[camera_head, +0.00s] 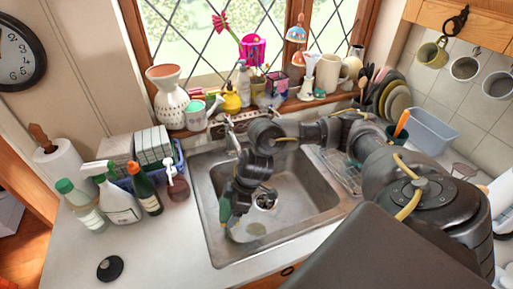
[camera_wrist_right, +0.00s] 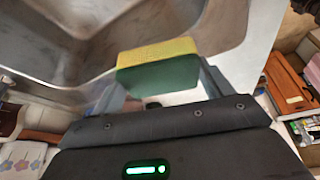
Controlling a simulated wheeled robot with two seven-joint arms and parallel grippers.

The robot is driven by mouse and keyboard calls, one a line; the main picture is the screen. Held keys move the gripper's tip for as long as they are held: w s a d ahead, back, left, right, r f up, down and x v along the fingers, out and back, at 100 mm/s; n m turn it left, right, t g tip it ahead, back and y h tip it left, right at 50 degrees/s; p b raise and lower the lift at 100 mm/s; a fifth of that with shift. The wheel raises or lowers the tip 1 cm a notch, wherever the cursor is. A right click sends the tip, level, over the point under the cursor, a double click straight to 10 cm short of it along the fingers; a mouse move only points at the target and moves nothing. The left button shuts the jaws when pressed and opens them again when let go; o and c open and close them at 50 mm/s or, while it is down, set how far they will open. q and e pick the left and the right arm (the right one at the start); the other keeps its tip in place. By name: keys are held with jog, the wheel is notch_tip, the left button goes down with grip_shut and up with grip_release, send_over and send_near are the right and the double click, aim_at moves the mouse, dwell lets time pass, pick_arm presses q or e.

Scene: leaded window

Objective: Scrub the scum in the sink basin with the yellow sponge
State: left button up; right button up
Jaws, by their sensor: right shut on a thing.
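The metal sink basin (camera_head: 300,195) is in the middle of the head view, with a round drain (camera_head: 265,201) in its floor. A dull brownish patch of scum (camera_head: 256,229) shows on the floor near the front left corner. My right gripper (camera_head: 229,226) points down inside the left side of the basin, left of that patch. In the right wrist view it is shut on the sponge (camera_wrist_right: 158,62), which has a yellow layer and a dark green layer. The sponge is hard to make out in the head view. I cannot tell whether it touches the basin. My left gripper is not in view.
Spray and cleaning bottles (camera_head: 120,203) and a blue crate (camera_head: 181,163) stand left of the sink. A black disc (camera_head: 110,268) lies on the front counter. The faucet (camera_head: 234,143) is at the back rim. Vases and pots crowd the windowsill. A dish rack with plates (camera_head: 394,101) is at right.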

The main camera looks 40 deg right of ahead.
jog(key=d+f+n, duration=0.2)
jog(key=d+f, duration=0.4)
jog(key=f, duration=0.2)
jog(key=n+g+p, duration=0.1)
send_near(251, 232)
pick_arm(q)
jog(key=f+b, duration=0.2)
jog(key=b, duration=0.1)
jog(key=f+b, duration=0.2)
jog(key=b, duration=0.1)
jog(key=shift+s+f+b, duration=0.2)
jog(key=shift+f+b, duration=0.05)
jog(key=shift+b, duration=0.1)
pick_arm(e)
jog(key=shift+y, duration=0.3)
jog(key=f, duration=0.2)
jog(key=w+f, duration=0.1)
jog(key=f, duration=0.1)
jog(key=shift+a+f, duration=0.15)
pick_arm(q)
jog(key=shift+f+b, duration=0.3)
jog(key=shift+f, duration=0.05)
pick_arm(e)
jog(key=shift+f, duration=0.6)
